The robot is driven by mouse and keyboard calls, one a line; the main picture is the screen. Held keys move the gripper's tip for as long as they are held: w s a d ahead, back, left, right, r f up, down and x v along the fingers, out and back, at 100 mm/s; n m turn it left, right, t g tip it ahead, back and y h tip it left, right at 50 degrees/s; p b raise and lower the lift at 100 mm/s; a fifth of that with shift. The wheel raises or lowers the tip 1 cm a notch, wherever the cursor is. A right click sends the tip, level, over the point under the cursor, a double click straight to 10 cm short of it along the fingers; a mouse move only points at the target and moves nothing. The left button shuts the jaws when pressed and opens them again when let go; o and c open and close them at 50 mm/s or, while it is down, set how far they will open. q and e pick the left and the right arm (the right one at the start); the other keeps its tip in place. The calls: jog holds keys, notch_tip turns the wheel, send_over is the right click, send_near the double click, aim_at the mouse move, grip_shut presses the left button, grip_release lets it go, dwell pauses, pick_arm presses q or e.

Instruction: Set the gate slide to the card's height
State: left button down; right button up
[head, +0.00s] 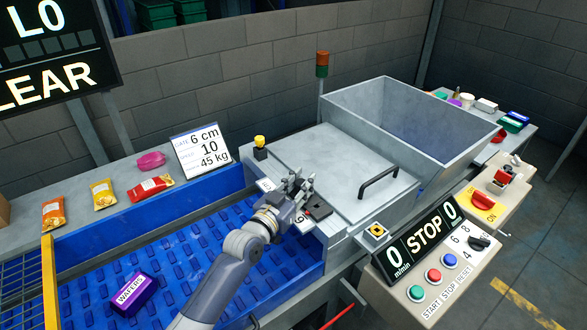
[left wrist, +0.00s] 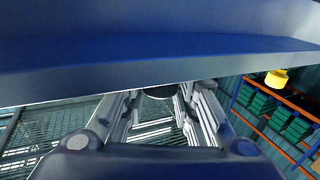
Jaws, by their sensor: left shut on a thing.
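The card (head: 201,150) stands upright on the back ledge and reads 6 cm for the gate, then 10 and 45 kg. My left gripper (head: 299,190) is over the near edge of the grey machine top, beside a dark slide piece with a red mark (head: 319,210). In the left wrist view its fingers (left wrist: 160,105) close around a dark rounded knob (left wrist: 160,92), which looks like the gate slide's. A scale plate (head: 303,222) with a digit shows beside the gripper; the exact setting is hidden. My right gripper is not in view.
A grey hopper (head: 450,137) and black handle (head: 380,178) lie right of the gripper. The control panel (head: 440,270) reads STOP and 0. A purple wafers pack (head: 135,293) lies on the blue belt (head: 215,270). Several snack packs lie on the left ledge.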

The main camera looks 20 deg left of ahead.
pick_arm(q)
jog(key=shift+s+d+f, duration=0.1)
jog(key=shift+s+d, duration=0.1)
jog(key=shift+d, duration=0.05)
jog(key=shift+f, duration=0.2)
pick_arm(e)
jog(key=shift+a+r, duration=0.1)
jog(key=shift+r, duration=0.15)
pick_arm(q)
jog(key=c, duration=1.3)
grip_release()
jog(key=shift+s+r, duration=0.2)
jog(key=shift+r, duration=0.05)
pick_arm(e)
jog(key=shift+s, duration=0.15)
pick_arm(q)
jog(key=shift+s+a+f, duration=0.1)
jog(key=shift+a, duration=0.05)
jog(key=v, duration=1.1)
jog(key=shift+s, duration=0.4)
